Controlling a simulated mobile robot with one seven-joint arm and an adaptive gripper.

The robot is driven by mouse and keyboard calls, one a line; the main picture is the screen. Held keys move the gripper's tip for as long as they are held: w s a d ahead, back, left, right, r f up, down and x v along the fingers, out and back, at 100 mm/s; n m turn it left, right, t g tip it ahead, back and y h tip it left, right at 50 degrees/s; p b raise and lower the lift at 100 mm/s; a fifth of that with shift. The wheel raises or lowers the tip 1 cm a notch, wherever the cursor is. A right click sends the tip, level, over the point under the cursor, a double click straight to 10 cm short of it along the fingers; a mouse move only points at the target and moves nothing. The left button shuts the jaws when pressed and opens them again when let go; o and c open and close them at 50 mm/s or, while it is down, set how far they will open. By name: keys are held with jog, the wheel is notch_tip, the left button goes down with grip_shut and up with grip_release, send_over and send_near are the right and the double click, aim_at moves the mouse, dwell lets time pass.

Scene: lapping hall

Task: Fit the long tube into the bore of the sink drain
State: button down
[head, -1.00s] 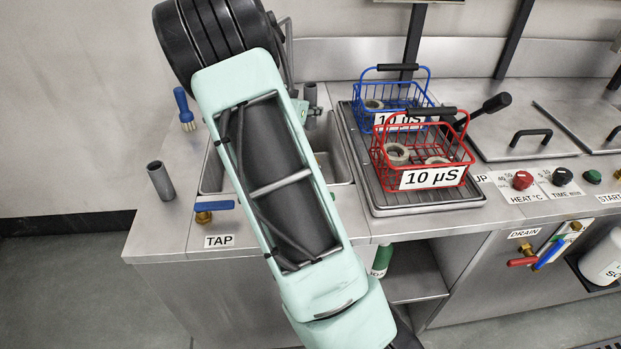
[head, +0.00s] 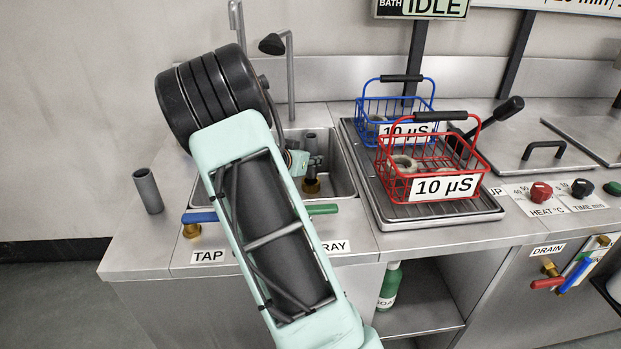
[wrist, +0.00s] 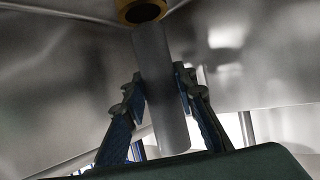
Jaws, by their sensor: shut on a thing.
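My gripper (head: 303,160) is down inside the sink basin (head: 345,180), partly hidden behind my arm. It is shut on a grey tube, taken as the long tube (head: 311,142), which stands about upright. The brass sink drain (head: 311,186) shows on the basin floor just below the gripper. In the wrist view, both fingers (wrist: 158,95) press the sides of the long tube (wrist: 152,60). The tube's far end meets the edge of the brass drain ring (wrist: 141,10) in that picture. I cannot tell whether it touches the ring or has entered the bore.
Another grey tube (head: 148,190) stands on the counter at left. A blue tap lever (head: 199,217) and a green lever (head: 322,209) are at the sink's front edge. A red basket (head: 432,170) and blue basket (head: 395,103) stand on a rack right of the sink.

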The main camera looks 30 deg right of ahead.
aim_at(310, 171)
notch_tip(310, 171, down, 5)
jog(key=shift+r+b, duration=0.1)
jog(key=shift+b, duration=1.15)
jog(key=shift+r, duration=0.1)
jog(key=c, duration=1.6)
grip_release()
jog(key=shift+r, duration=0.1)
jog(key=shift+p+v, duration=2.25)
jog(key=shift+v, duration=3.75)
